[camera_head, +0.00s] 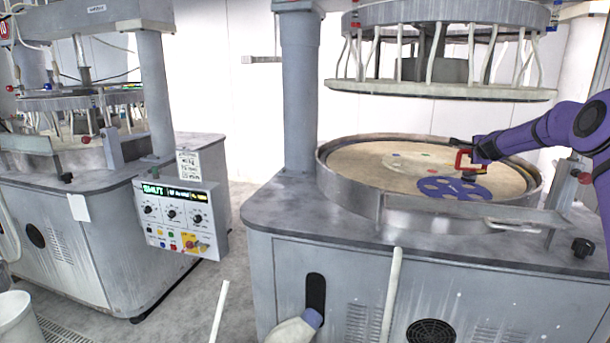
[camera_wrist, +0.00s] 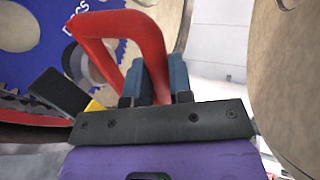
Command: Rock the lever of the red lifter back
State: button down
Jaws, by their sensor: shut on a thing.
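The red lifter (camera_head: 463,160) stands over the blue disc (camera_head: 455,188) on the right machine's round platen. In the wrist view the lifter shows as a red loop handle (camera_wrist: 118,24), and the blue disc with white lettering (camera_wrist: 40,42) lies behind it. My gripper (camera_head: 478,157) comes in from the right. In the wrist view my gripper (camera_wrist: 154,82) is shut on one leg of the red handle, with a blue finger on each side. A black bar with a yellow end (camera_wrist: 62,92) beside the gripper may be the lever. Its full tilt is hard to tell.
A metal rim (camera_head: 350,187) surrounds the tan platen (camera_head: 360,160). The raised upper plate (camera_head: 440,90) hangs above it, and a grey column (camera_head: 299,95) stands at left. A control panel (camera_head: 178,217) and a second machine (camera_head: 70,225) are farther left.

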jog(key=s, duration=2.4)
jog(key=shift+d, duration=0.4)
dwell(2.8)
jog(key=shift+r, duration=0.1)
